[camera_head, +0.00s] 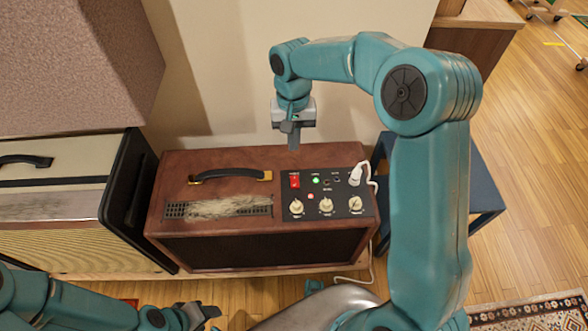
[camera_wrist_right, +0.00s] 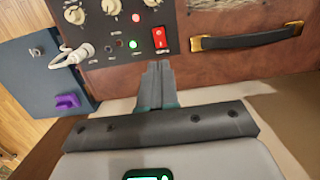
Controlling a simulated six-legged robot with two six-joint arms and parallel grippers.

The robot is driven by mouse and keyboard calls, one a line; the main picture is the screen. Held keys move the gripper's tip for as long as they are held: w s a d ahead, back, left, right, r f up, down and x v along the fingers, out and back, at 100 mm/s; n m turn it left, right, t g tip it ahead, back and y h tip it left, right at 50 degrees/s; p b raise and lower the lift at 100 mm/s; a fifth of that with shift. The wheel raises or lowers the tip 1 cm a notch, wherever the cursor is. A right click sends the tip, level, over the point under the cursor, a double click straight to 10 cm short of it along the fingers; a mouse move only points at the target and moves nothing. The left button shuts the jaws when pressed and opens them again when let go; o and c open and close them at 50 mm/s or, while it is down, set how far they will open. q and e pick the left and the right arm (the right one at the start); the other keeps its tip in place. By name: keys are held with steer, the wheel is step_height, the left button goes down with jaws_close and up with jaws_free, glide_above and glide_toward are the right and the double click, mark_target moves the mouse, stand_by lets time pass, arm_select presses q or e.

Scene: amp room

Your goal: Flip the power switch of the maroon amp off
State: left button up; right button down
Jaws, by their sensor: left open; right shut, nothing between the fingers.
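The maroon amp (camera_head: 228,163) stands in the middle of the head view, with a black control panel at its right. The red power switch (camera_head: 294,180) sits at the panel's upper left, beside a lit green light (camera_head: 316,180). In the right wrist view the red switch (camera_wrist_right: 159,38) is just beyond my fingertips. My right gripper (camera_head: 293,146) is shut and empty, behind the panel's back edge, and it looks apart from the switch; in the wrist view its fingers (camera_wrist_right: 157,66) point at it. My left gripper (camera_head: 208,312) is open, low in front of the amp.
A white plug (camera_head: 356,175) with a cable stands in the panel's right side, near several cream knobs (camera_head: 326,204). A cream amp (camera_head: 50,205) stands left, below a large pinkish-brown box (camera_head: 75,60). A blue stand (camera_head: 485,195) is at the right. A purple object (camera_wrist_right: 67,101) lies on it.

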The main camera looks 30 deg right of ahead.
mark_target(294, 184)
steer(key=f+b, duration=0.1)
steer(key=f, duration=0.3)
steer(key=s+f+b, duration=0.1)
steer(key=f, duration=0.4)
steer(key=f+b, duration=0.1)
steer(key=f, duration=0.4)
steer(key=shift+s+a+b, duration=0.25)
steer(key=shift+a+b, duration=0.1)
steer(key=shift+b, duration=0.05)
